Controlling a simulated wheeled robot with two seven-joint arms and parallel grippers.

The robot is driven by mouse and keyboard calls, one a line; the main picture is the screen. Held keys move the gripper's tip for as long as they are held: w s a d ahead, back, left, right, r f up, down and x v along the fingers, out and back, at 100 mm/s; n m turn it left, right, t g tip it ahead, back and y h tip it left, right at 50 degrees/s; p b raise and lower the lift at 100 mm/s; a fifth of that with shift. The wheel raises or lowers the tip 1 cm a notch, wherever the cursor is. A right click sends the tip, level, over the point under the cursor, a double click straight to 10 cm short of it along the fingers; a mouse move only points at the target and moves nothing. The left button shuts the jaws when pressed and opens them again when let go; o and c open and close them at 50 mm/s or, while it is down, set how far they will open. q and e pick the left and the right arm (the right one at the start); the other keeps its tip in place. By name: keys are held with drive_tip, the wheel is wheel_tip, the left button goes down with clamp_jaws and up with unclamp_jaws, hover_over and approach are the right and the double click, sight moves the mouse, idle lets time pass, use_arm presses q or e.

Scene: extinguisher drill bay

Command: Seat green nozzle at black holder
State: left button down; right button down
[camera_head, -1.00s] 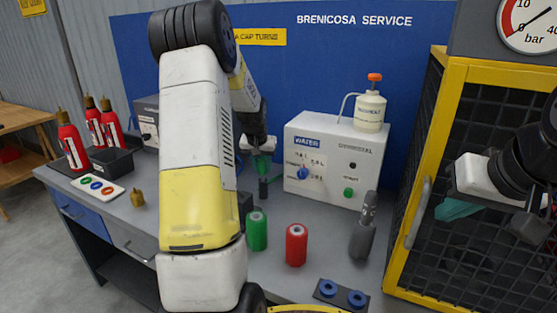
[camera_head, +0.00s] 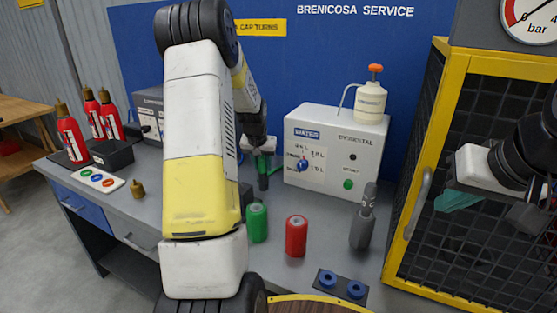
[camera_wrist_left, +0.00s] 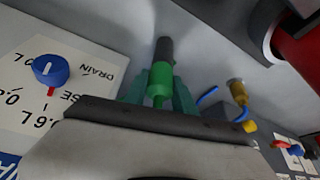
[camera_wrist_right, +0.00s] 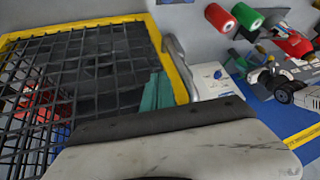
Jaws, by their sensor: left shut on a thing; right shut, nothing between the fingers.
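My left gripper (camera_head: 262,161) is shut on the green nozzle (camera_wrist_left: 160,85), in front of the white control box. In the left wrist view the nozzle sits between the teal fingers, and a dark cylinder (camera_wrist_left: 164,50) continues in line from its far end. I cannot tell whether this cylinder is part of the nozzle. In the head view it points down towards the bench (camera_head: 263,181). A black block (camera_head: 246,194), possibly the black holder, stands close by, mostly hidden behind my left arm. My right gripper (camera_head: 456,202) is shut and empty beside the yellow-framed cage.
The control box (camera_head: 330,155) carries a blue knob and a white bottle (camera_head: 370,106). The mesh cage (camera_head: 412,215) borders the right side. Red extinguishers (camera_head: 71,135) stand left.

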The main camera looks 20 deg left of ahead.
use_arm(q)
drive_tip(key=c, duration=0.9)
unclamp_jaws()
drive_tip(key=shift+c, duration=0.2)
drive_tip(key=v, duration=0.7)
drive_tip(key=shift+r, duration=0.35)
drive_tip(key=shift+s, duration=0.15)
